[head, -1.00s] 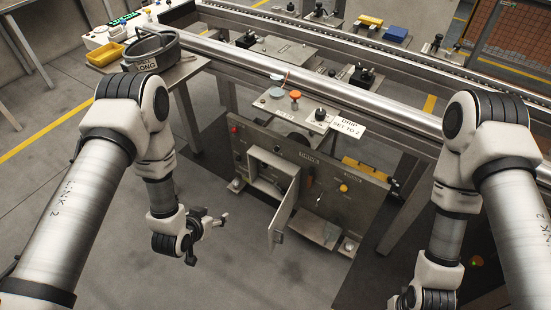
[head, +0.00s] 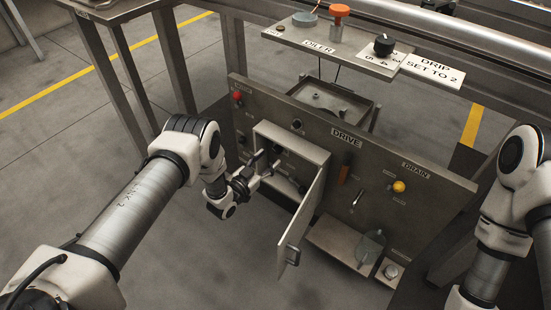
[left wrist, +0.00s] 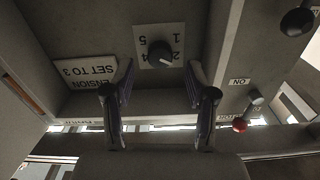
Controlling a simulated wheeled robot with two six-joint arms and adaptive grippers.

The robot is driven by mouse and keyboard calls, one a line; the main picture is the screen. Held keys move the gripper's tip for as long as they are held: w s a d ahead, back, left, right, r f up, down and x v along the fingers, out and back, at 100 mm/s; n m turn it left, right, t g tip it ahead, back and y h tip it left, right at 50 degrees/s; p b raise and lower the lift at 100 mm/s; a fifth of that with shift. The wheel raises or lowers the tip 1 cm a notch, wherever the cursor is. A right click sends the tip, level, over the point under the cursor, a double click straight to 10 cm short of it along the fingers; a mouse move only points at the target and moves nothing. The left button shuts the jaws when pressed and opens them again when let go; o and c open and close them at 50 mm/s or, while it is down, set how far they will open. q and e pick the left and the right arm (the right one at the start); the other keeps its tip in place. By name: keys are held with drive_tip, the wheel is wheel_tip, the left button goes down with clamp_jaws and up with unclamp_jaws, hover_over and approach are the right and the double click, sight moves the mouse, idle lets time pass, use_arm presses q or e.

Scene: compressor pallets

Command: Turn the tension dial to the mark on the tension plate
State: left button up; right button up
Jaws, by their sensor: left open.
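The tension dial (left wrist: 160,54) is a dark round knob on a pale numbered plate inside the open cabinet (head: 325,157). It shows upside down in the left wrist view, and I cannot tell surely which number its pointer faces. The tension plate (left wrist: 84,70) is a white card reading "SET TO 3", beside the dial. My left gripper (left wrist: 160,80) is open, its two fingers apart on either side of the dial's line, with nothing between them. In the head view my left gripper (head: 264,168) reaches into the cabinet mouth and hides the dial. My right gripper is out of the picture.
The cabinet door (head: 302,218) hangs open to the right of my left gripper. An oiler shelf (head: 340,55) stands above. The floor at left is clear.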

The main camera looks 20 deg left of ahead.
sight(275, 151)
use_arm(q)
drive_tip(key=b+x, duration=0.1)
drive_tip(key=x, duration=0.3)
drive_tip(key=shift+w, duration=0.1)
clamp_jaws()
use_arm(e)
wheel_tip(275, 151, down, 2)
use_arm(q)
drive_tip(key=shift+m, duration=0.3)
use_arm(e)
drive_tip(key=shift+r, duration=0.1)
use_arm(q)
drive_tip(key=m+p, duration=0.1)
drive_tip(key=m, duration=0.4)
drive_tip(key=shift+r, duration=0.1)
drive_tip(key=m+p, duration=0.1)
drive_tip(key=m, duration=0.5)
drive_tip(key=shift+a+p, duration=0.1)
drive_tip(key=shift+p, duration=0.2)
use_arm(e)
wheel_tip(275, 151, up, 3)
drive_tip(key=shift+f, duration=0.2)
